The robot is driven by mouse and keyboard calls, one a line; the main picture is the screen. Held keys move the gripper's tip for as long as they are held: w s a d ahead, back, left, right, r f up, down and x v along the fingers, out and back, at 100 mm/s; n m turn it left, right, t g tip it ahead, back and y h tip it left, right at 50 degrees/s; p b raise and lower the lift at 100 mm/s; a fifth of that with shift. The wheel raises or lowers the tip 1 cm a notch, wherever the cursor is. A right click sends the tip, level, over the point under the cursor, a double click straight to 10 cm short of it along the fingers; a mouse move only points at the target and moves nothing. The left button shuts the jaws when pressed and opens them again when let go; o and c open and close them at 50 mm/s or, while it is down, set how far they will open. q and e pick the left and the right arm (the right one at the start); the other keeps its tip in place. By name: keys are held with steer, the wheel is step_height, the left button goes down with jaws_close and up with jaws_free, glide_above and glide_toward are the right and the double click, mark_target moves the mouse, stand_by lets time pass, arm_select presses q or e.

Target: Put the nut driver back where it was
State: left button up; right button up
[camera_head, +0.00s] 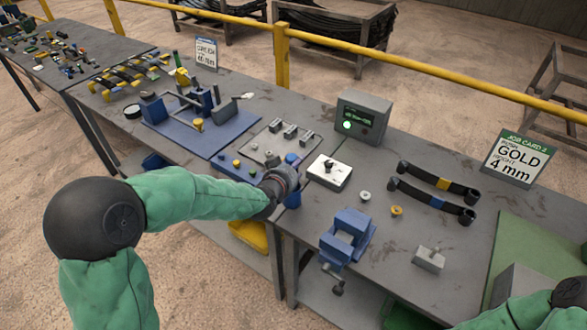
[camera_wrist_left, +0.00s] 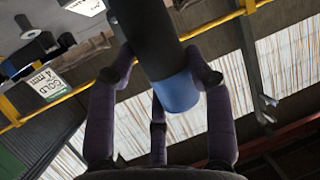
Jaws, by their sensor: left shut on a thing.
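My left gripper (camera_head: 282,180) is over the near edge of the bench, beside the blue tray (camera_head: 236,168). Its fingers (camera_wrist_left: 163,70) are shut around a dark cylinder with a blue end, which I take to be the nut driver (camera_wrist_left: 176,92). In the head view a blue part of it (camera_head: 293,199) shows just below the fingers. The fingers and wrist hide the rest, so its tip cannot be seen. My right gripper is outside the view; only part of that arm shows at the lower right.
A white block (camera_head: 328,172) and a grey box with a lit display (camera_head: 362,121) stand close to the right of my gripper. A blue vise (camera_head: 347,238) is at the front edge. Two dark bars (camera_head: 432,192) and a job card (camera_head: 518,158) are farther right.

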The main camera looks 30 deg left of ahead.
arm_select(q)
steer(key=shift+r, duration=0.15)
steer(key=shift+w, duration=0.1)
steer(key=o, duration=1.4)
steer(key=shift+f, duration=0.2)
steer(key=p+v, duration=0.2)
steer(key=v, duration=1)
